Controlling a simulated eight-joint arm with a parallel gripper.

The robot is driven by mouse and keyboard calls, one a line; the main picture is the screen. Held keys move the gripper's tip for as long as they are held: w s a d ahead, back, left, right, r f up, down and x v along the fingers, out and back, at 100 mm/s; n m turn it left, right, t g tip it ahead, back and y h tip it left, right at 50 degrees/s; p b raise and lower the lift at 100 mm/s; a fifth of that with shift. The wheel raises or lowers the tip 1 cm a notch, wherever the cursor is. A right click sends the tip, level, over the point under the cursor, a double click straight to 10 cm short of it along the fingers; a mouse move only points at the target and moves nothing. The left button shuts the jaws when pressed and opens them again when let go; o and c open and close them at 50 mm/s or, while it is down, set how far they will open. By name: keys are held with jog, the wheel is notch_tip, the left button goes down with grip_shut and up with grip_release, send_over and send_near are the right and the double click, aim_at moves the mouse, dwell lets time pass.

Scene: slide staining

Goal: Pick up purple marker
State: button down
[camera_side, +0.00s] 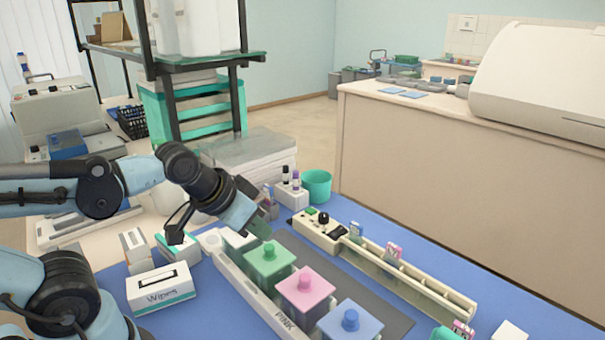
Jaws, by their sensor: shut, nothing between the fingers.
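Two small markers stand upright in a white holder block (291,196) near the back of the blue work surface. The one on the right has a purple cap and is the purple marker (295,179). The one on the left has a dark cap (285,174). My gripper (266,213) is to the left of the holder and a little lower in the picture, pointing down and right. Its fingers are small and dark here, shut and empty. They appear apart from the purple marker.
Green (269,262), pink (305,290) and blue (350,322) lidded jars stand in a row in front. A long pale rack (405,270) with slide holders lies to their right. A teal cup (316,184) stands behind the holder. A Wipes box (161,288) is at left.

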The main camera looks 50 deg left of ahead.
dwell(0.4)
jog(key=c, duration=1.3)
grip_release()
jog(key=w+a+r, duration=0.3)
jog(key=w+r, duration=0.1)
jog(key=w, duration=0.2)
jog(key=n+g, duration=0.2)
jog(key=g, duration=0.1)
send_near(295, 172)
jog(key=shift+y, duration=0.4)
jog(key=x, duration=1.1)
jog(key=shift+d, duration=0.4)
